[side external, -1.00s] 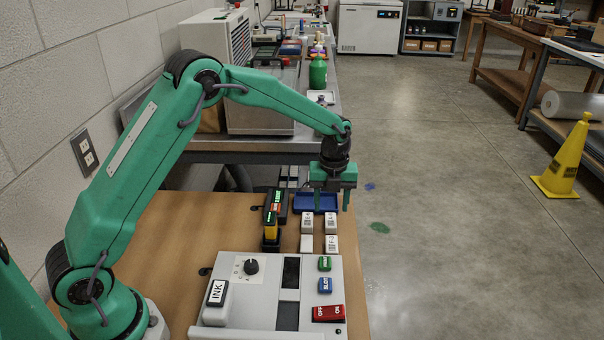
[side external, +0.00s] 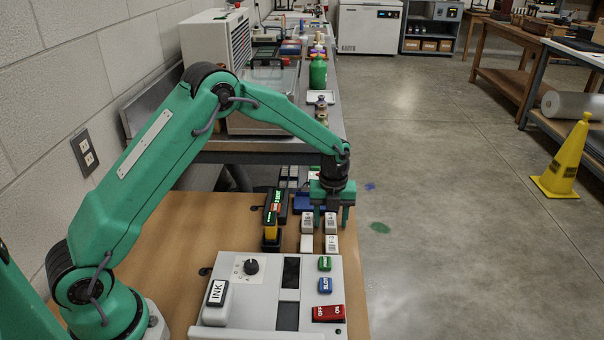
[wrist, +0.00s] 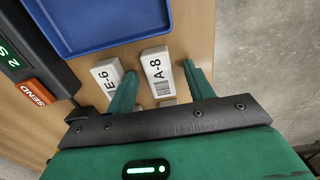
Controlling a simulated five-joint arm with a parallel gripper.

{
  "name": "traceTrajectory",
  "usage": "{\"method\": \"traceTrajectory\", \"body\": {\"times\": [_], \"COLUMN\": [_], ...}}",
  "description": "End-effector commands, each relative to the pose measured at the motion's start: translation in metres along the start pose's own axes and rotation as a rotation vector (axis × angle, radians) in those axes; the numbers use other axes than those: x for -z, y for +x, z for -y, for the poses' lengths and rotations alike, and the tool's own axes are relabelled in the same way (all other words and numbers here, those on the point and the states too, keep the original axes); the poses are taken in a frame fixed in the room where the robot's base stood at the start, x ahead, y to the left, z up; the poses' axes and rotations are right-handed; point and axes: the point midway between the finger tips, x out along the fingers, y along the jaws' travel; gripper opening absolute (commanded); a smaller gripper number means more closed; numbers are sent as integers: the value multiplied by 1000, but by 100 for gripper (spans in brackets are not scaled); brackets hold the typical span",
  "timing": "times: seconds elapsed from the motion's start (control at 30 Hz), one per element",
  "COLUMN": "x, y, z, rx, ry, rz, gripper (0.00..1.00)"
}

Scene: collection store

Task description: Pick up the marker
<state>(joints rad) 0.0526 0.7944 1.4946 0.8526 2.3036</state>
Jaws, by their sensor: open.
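Several small white blocks with printed codes stand on the brown tabletop; I cannot tell for certain which one is the marker. The block labelled A-8 (wrist: 157,70) lies between the two green fingers of my gripper (wrist: 162,77) in the wrist view, with a gap on each side. The block labelled E-6 (wrist: 106,75) is just left of it, beside the left finger. In the side view my gripper (side external: 331,219) is open and points down around the back right block (side external: 331,224). The front blocks (side external: 306,243) and (side external: 331,244) stand nearer the camera.
A blue tray (wrist: 110,22) lies just beyond the blocks. A dark device with a green display and an orange SEND button (wrist: 36,92) stands on the left. A grey control panel (side external: 232,312) fills the front of the table. The table's right edge is close, with floor beyond.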

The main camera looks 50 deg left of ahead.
Motion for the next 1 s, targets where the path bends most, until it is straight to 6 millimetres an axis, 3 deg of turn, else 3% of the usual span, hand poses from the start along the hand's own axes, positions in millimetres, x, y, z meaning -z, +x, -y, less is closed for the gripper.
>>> {"method": "traceTrajectory", "body": {"times": [0.2,0.47,0.8,1.0], "x": [0,0,0,-1], "y": [0,0,-2,-14], "z": [0,0,0,1], "rx": [0,0,1,3], "ry": [0,0,0,0], "rz": [0,0,0,2], "gripper": [53,5,4,4]}}
